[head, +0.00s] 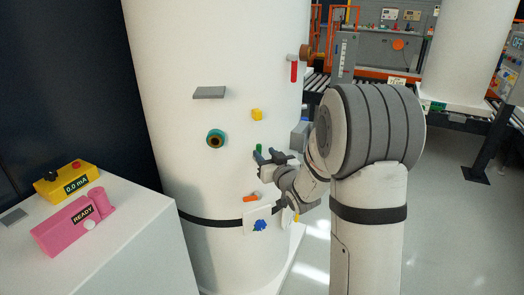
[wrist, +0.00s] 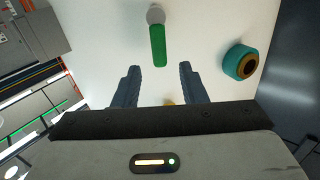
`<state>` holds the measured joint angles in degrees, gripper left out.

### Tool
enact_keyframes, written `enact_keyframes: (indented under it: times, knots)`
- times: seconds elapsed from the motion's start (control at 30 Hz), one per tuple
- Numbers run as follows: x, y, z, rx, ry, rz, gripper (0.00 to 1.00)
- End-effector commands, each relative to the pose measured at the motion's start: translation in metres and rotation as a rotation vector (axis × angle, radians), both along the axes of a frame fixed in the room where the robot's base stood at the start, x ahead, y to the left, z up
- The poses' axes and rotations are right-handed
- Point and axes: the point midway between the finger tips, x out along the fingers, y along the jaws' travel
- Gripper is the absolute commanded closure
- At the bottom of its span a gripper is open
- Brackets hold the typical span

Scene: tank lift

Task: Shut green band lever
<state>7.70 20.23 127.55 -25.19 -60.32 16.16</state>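The green band lever (wrist: 158,45) hangs from a round grey pivot on the white tank wall (wrist: 205,25) in the wrist view. Its free end lies near the gap between my fingertips. In the head view only a small green piece of the lever (head: 258,148) shows beside my gripper (head: 268,157). My gripper (wrist: 160,67) is open, with its two dark fingers apart and nothing between them. Whether a finger touches the lever cannot be told.
A teal ring fitting (head: 216,139), a yellow block (head: 256,114), a grey ledge (head: 209,93) and a red lever (head: 294,71) stick out from the tank. An orange piece (head: 250,198) is below. A white cabinet (head: 120,240) with a pink device (head: 72,225) stands left.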

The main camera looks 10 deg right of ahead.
Motion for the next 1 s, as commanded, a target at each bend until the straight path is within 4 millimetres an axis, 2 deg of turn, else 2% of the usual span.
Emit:
enact_keyframes:
  times: [0.2,0.57,1.0]
  knots:
    - [0.025,0.007,0.000,0.000,0.000,0.000,0.62]
    - [0.031,0.008,0.000,0.000,0.000,-0.001,0.63]
    - [0.030,0.008,0.000,0.000,0.000,-0.001,0.99]
